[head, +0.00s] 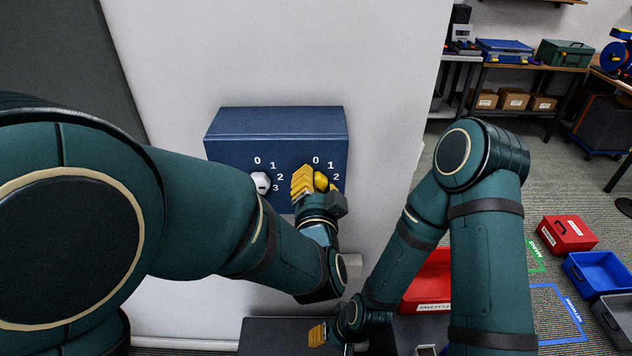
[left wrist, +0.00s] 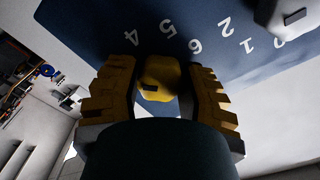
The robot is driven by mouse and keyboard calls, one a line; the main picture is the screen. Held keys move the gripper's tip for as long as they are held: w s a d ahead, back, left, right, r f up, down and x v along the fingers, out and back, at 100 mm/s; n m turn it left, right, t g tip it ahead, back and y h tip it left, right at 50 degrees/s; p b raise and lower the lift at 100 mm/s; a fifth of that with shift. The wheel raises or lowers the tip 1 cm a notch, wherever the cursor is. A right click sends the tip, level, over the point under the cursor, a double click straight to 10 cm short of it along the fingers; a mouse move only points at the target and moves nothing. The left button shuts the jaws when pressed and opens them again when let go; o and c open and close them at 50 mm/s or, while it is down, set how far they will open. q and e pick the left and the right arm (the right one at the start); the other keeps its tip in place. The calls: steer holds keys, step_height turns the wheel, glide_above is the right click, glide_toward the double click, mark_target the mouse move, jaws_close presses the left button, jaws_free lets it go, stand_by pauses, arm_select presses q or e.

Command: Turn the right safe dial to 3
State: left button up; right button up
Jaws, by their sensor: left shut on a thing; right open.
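The dark blue safe box (head: 275,122) is on the pale wall panel, with a white left dial (head: 260,181) and a yellow right dial (head: 321,181), each beside white numbers. My left gripper (head: 312,183) is at the right dial, its yellow fingers partly hiding it. In the left wrist view, the left gripper (left wrist: 158,95) has one finger on each side of the yellow dial (left wrist: 160,75), shut on it. A dark mark shows on the dial; I cannot tell which number it points to. My right gripper (head: 317,335) is low, away from the safe, and open.
A red bin (head: 430,281) stands low behind my right arm. A red box (head: 566,234) and a blue bin (head: 600,272) are on the floor at the right. Shelves with cases (head: 504,50) and cardboard boxes stand at the back right. Grey floor lies between.

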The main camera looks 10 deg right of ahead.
arm_select(q)
steer(key=shift+r, duration=0.1)
steer(key=o, duration=1.2)
steer(key=shift+w, duration=0.1)
steer(key=shift+s+a, duration=0.25)
steer(key=shift+s, duration=1)
steer(key=shift+s+a, duration=0.2)
steer(key=shift+s, duration=1.05)
steer(key=shift+s+a, duration=0.25)
steer(key=shift+s, duration=1)
